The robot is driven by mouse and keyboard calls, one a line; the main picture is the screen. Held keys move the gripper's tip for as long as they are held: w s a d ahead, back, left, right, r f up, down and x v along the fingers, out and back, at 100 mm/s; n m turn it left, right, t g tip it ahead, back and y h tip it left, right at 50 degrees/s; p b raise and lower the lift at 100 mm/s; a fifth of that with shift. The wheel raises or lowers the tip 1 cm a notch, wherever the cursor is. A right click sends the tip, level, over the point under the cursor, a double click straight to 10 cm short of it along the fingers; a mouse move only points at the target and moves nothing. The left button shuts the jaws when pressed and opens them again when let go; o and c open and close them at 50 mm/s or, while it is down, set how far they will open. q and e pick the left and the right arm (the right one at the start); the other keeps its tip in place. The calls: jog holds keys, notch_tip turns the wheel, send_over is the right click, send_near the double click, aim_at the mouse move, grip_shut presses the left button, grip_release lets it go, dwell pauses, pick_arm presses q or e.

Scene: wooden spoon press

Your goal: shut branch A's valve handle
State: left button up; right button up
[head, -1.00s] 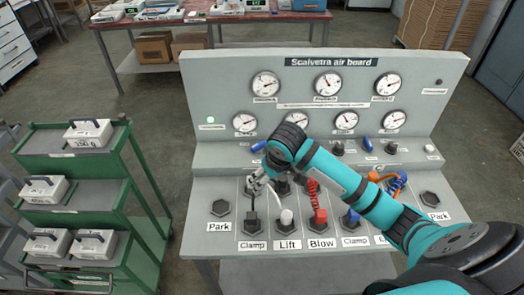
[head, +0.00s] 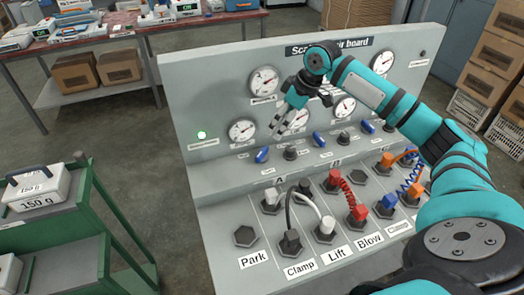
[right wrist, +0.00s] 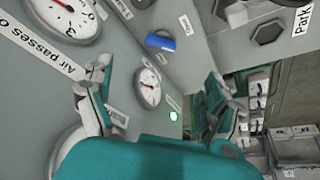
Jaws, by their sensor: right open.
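Branch A's valve handle (head: 262,155) is the leftmost blue handle on the board's ledge, above the letter A. It also shows in the right wrist view as a blue bar (right wrist: 160,42), between and beyond my fingers. My right gripper (head: 281,127) is open and empty in front of the gauges, above and slightly right of this handle, apart from it. Its two spread fingers also show in the right wrist view (right wrist: 158,78). My left gripper is not in view.
Two more blue handles, middle (head: 318,138) and right (head: 367,126), sit along the ledge with black knobs between. Below, a black plug (head: 290,242), a white plug (head: 325,230) and red and blue coiled hoses crowd the lower panel. A green cart (head: 100,215) stands left.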

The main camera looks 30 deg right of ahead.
aim_at(263, 151)
jog(key=p+x, duration=0.1)
jog(key=x, duration=1.4)
jog(key=shift+a, duration=0.1)
jog(key=shift+w+f, duration=0.1)
jog(key=shift+f, duration=0.1)
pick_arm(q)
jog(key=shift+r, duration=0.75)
pick_arm(e)
jog(key=shift+f, duration=0.1)
jog(key=c, duration=1.1)
pick_arm(q)
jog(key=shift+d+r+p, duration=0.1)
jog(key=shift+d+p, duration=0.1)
jog(key=shift+p, duration=0.15)
pick_arm(e)
jog(key=shift+c, duration=0.4)
